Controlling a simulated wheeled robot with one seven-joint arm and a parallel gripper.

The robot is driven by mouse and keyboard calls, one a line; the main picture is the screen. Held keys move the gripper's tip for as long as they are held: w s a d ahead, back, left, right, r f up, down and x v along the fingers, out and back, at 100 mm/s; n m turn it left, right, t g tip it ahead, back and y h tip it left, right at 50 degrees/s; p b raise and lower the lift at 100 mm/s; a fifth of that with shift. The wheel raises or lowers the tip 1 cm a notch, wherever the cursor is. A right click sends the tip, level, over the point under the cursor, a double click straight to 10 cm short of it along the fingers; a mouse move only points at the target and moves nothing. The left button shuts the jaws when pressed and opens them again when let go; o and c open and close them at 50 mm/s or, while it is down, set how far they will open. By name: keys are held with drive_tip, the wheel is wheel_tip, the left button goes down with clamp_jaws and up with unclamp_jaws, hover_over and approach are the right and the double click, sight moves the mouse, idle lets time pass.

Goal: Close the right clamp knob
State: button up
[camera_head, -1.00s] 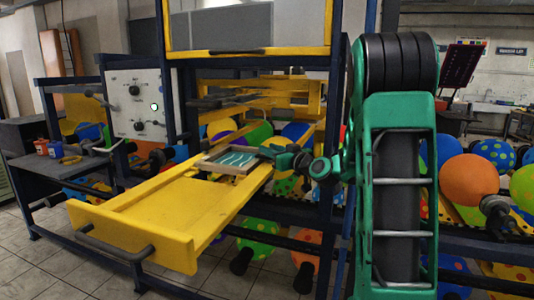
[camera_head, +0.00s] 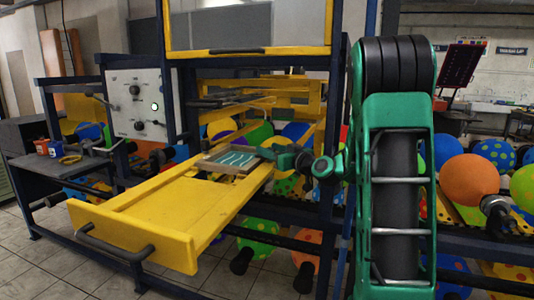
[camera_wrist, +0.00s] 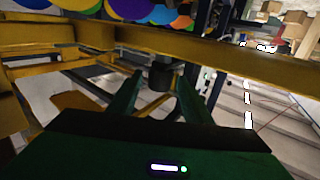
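A dark, round knob (camera_wrist: 161,76) shows in the wrist view between and just beyond my green fingertips, below a yellow bar; I take it for the right clamp knob. My gripper (camera_wrist: 158,88) has its two fingers apart, one on each side of the knob. I cannot tell whether they touch it. In the head view my gripper (camera_head: 272,153) reaches from the right to the right edge of the small screen frame (camera_head: 228,170), which has white wavy lines on green. The knob is hidden there behind the gripper.
The yellow sliding tray (camera_head: 170,215) juts out toward the front with a dark handle (camera_head: 115,246). A yellow bar (camera_wrist: 230,62) crosses above the knob. A control panel (camera_head: 137,105) stands at the left. Balloons (camera_head: 468,180) lie on racks at the right and below.

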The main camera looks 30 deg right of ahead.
wheel_tip(320, 180, up, 4)
drive_tip(key=shift+r, duration=0.2)
drive_tip(key=s+a+r, duration=0.2)
drive_tip(key=a+r, duration=0.4)
drive_tip(key=a, duration=0.5)
drive_tip(key=shift+s+a+r, duration=0.2)
drive_tip(key=shift+s+r, duration=0.1)
drive_tip(key=shift+s, duration=0.1)
